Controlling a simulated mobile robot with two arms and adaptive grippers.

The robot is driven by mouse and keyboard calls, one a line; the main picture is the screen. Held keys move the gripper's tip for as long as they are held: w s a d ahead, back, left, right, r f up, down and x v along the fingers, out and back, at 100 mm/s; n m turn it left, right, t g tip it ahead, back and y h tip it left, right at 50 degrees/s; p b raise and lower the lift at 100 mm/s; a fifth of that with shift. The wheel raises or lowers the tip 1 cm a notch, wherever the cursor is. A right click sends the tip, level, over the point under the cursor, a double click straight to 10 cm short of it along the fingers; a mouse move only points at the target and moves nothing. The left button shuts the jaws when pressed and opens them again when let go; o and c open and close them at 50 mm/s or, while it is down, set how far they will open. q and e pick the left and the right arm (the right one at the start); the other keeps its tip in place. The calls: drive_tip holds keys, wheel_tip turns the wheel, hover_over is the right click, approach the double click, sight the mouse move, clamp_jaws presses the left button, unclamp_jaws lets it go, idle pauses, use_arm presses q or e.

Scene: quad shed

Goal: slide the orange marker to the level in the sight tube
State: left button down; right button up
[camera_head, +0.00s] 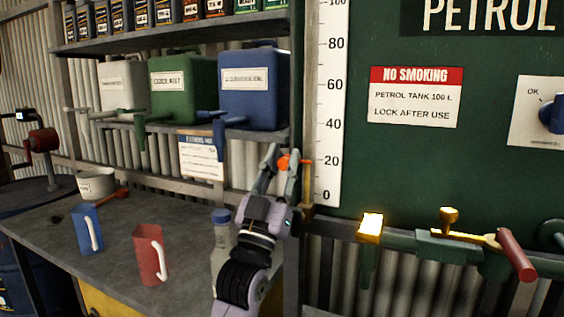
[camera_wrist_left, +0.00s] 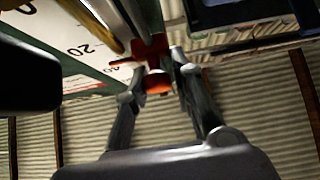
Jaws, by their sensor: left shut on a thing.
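The orange marker (camera_head: 284,162) is between the fingertips of my left gripper (camera_head: 281,160), beside the scale at about the height of the 20 mark. In the left wrist view the orange marker (camera_wrist_left: 154,66) shows between the two fingers of the left gripper (camera_wrist_left: 157,82), which is shut on it. The white scale (camera_head: 331,120) runs upright on the green tank's left edge. The sight tube (camera_head: 307,190) stands just left of the scale; its lower part looks amber. The exact liquid level is too small to tell. My right gripper is in neither view.
The green petrol tank (camera_head: 450,170) stands at the right, with a brass tap (camera_head: 450,222) with a red handle below it. A bottle (camera_head: 221,245) stands behind my left arm. A blue jug (camera_head: 88,232) and red jug (camera_head: 150,255) stand on the bench (camera_head: 50,228).

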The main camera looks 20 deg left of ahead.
use_arm(q)
drive_tip(key=c, duration=1.4)
unclamp_jaws()
drive_tip(key=shift+d, duration=0.25)
drive_tip(key=shift+c, duration=0.2)
drive_tip(key=shift+a, duration=0.15)
drive_tip(key=shift+s+f, duration=0.15)
drive_tip(key=shift+f, duration=0.05)
drive_tip(key=v, duration=1.1)
drive_tip(key=shift+s+f, duration=0.15)
drive_tip(key=shift+s, duration=0.05)
